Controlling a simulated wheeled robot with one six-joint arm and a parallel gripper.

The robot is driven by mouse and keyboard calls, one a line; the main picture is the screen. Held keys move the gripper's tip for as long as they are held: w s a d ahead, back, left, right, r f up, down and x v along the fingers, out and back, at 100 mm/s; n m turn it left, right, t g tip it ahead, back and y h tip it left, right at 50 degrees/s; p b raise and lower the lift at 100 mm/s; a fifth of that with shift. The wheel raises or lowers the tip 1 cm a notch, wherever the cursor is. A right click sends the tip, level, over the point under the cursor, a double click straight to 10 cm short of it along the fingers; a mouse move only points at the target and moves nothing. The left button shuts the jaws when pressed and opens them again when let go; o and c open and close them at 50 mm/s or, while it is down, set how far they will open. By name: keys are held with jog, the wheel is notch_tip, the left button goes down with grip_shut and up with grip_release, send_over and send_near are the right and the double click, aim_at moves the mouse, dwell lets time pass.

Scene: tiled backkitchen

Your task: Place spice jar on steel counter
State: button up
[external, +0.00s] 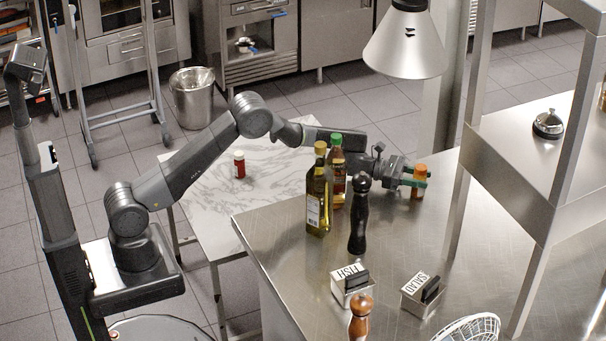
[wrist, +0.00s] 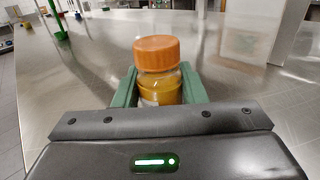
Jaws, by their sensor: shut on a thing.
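The spice jar (wrist: 158,90) has an orange lid and yellow-orange contents. In the wrist view it stands upright between the two green fingers of my gripper (wrist: 158,92), which are shut on its sides. In the external view the spice jar (external: 418,183) is at the end of my gripper (external: 416,182), over the steel counter (external: 300,265), near a shelf post. I cannot tell whether the jar's base touches the counter, since the gripper hides it in the wrist view.
Two bottles (external: 319,195) and a dark pepper mill (external: 359,220) stand close below my forearm. Two labelled boxes (external: 424,292), a brown mill (external: 361,315) and a wire basket (external: 470,328) are nearer the front. A red jar (external: 239,165) stands on the marble table (external: 205,190).

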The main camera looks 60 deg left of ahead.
jog(key=o, duration=1.1)
jog(key=shift+r+p, duration=0.15)
jog(key=shift+p, duration=0.15)
jog(key=b+v, duration=0.3)
jog(key=v, duration=0.8)
jog(key=shift+s+a, duration=0.35)
jog(key=shift+s, duration=0.05)
